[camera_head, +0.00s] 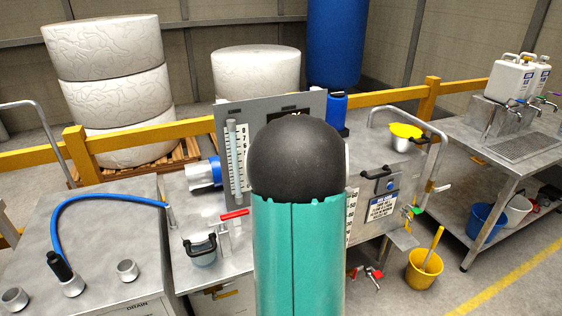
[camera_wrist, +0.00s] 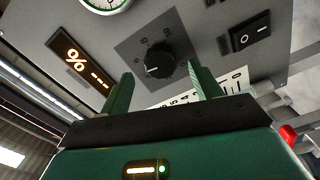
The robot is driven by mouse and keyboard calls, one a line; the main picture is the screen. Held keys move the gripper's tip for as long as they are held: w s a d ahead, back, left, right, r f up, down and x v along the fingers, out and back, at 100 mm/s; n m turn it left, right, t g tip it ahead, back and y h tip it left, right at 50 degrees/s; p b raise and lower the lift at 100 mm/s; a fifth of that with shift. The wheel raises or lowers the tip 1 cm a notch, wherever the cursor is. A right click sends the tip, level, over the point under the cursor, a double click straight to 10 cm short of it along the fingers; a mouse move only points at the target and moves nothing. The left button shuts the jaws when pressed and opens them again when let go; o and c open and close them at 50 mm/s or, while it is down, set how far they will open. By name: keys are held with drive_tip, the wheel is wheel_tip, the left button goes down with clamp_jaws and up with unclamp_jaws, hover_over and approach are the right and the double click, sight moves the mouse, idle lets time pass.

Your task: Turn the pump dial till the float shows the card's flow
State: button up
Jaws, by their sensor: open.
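The pump dial is a black ribbed knob (camera_wrist: 154,62) with a white pointer line, on a dark square plate in the wrist view. My gripper (camera_wrist: 160,88) is open, its two green fingers reaching up towards the panel on either side below the knob. I cannot tell whether they touch anything; nothing is between them. In the head view a clear flow tube (camera_head: 236,160) with a number scale stands on the left of the grey panel (camera_head: 205,120). The float's reading is too small to tell. My teal arm hides the panel's middle, the knob and my gripper there.
The wrist view shows a lit orange % display (camera_wrist: 80,62), a black rocker switch (camera_wrist: 250,31) and a round gauge (camera_wrist: 106,3). A red-handled valve (camera_head: 234,215) and a blue motor (camera_head: 204,173) sit left of my arm. A yellow bucket (camera_head: 424,270) stands on the floor at right.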

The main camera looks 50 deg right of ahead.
drive_tip(key=v, duration=1)
drive_tip(key=shift+s+a, duration=0.2)
drive_tip(key=shift+s, duration=0.05)
drive_tip(key=w+a+r+m+g+y, duration=0.25)
drive_tip(key=w+a, duration=0.25)
drive_tip(key=a, duration=0.4)
drive_tip(key=w+a+r+m+g+y, duration=0.15)
drive_tip(key=w+a+m, duration=0.25)
drive_tip(key=a, duration=0.5)
drive_tip(key=s+a+m+g+y, duration=0.1)
drive_tip(key=s+a, duration=0.4)
drive_tip(key=a, duration=0.7)
drive_tip(key=s+a+g+y, duration=0.4)
drive_tip(key=s+a, duration=0.2)
drive_tip(key=a, duration=0.5)
drive_tip(key=shift+a+m+g, duration=0.35)
drive_tip(key=shift+a+g, duration=0.05)
